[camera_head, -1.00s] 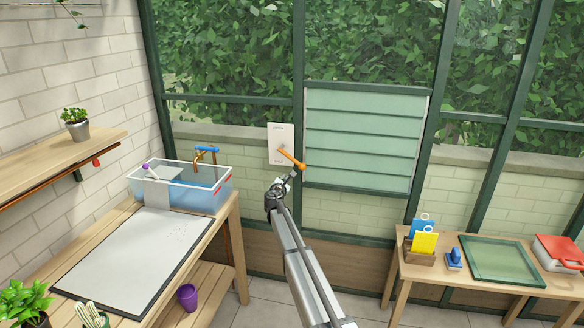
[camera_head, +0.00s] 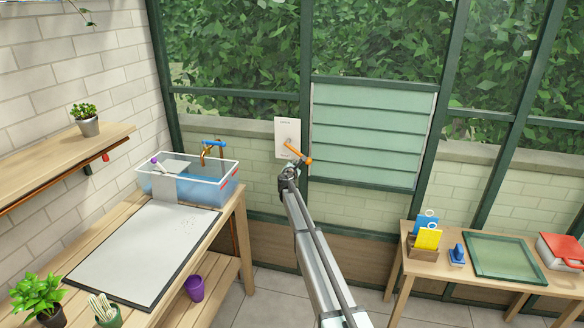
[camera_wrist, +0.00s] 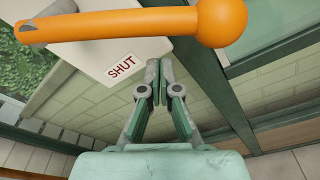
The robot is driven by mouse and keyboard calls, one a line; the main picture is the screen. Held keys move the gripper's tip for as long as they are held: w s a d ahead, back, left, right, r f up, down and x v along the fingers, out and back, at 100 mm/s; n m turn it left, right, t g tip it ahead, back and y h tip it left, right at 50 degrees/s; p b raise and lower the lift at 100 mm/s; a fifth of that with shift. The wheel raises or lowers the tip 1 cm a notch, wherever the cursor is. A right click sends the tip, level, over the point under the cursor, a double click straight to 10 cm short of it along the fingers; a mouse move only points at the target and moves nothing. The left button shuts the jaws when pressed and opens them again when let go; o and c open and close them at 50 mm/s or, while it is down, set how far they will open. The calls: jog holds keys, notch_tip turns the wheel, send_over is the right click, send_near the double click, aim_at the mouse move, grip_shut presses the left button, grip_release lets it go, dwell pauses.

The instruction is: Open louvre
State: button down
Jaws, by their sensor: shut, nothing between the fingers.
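The louvre (camera_head: 366,133) is a panel of pale green slats in a frame on the glass wall. Its slats lie flat, looking closed. Left of it is a white plate (camera_head: 284,133) with an orange lever (camera_head: 295,151), which slants down to the right to a rounded knob. In the wrist view the lever (camera_wrist: 120,24) crosses the top, and the plate (camera_wrist: 112,62) reads "SHUT" beside it. My gripper (camera_head: 291,166) is just below the lever. In the wrist view my gripper (camera_wrist: 159,68) is shut and empty, its tips below the lever; contact cannot be told.
A water tank (camera_head: 186,180) and a grey mat (camera_head: 140,250) are on the left bench. The right table holds a wooden holder (camera_head: 421,248), a green tray (camera_head: 500,258) and a red box (camera_head: 560,250). Open floor lies between the benches.

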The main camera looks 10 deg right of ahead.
jog(key=r, duration=0.1)
jog(key=s+d+r, duration=0.1)
jog(key=shift+s+d+r+p, duration=0.2)
jog(key=shift+s+r+p, duration=0.1)
jog(key=shift+p, duration=0.1)
jog(key=shift+a+r+p, duration=0.1)
jog(key=shift+r+p, duration=0.1)
jog(key=shift+p, duration=0.1)
